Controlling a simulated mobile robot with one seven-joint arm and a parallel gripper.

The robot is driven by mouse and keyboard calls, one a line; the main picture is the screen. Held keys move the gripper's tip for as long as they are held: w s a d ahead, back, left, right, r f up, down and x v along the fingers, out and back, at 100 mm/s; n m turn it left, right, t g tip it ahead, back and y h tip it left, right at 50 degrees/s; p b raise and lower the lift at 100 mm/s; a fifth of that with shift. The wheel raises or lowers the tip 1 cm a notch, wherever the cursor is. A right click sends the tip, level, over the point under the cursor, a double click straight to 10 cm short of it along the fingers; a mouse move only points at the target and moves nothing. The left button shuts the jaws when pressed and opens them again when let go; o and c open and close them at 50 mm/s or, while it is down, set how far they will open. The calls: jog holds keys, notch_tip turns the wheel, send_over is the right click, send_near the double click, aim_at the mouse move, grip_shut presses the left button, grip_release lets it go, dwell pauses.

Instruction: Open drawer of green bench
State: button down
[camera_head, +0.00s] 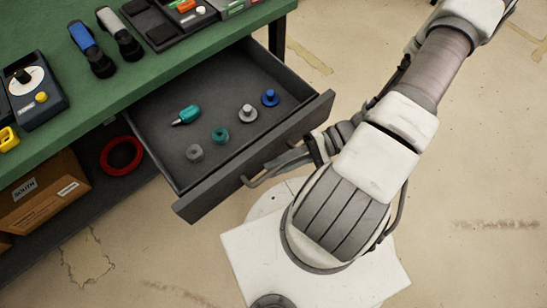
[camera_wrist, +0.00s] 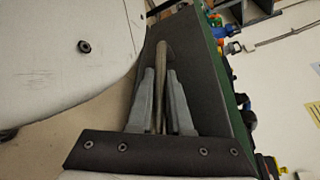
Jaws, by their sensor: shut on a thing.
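The green bench (camera_head: 60,30) fills the upper left of the head view. Its dark grey drawer (camera_head: 180,112) is pulled well out, with its inside showing. A bar handle (camera_head: 258,178) runs along the drawer front (camera_head: 205,200). My gripper (camera_head: 290,158) is at the handle, partly hidden by my wrist in the head view. In the wrist view my gripper (camera_wrist: 162,100) has its two grey fingers closed on either side of the handle bar (camera_wrist: 161,75). The drawer front (camera_wrist: 200,70) stands just beyond and to the right of the fingers.
In the drawer lie a teal screwdriver-like tool (camera_head: 187,115) and several small knobs, one blue (camera_head: 270,97). Flashlights (camera_head: 92,48) and a control box (camera_head: 35,95) stand on the bench. A cardboard box (camera_head: 40,195) and red ring (camera_head: 121,156) sit on the shelf below. Floor at right is clear.

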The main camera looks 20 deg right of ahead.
jog(key=shift+s+d, duration=0.1)
jog(key=shift+s, duration=0.05)
jog(key=c, duration=0.8)
grip_release()
jog(key=shift+c, duration=0.2)
jog(key=w+p+v, duration=0.1)
jog(key=p+v, duration=0.1)
jog(key=v, duration=1.5)
jog(key=shift+s+d, duration=0.2)
jog(key=shift+s, duration=0.3)
jog(key=shift+r, duration=0.1)
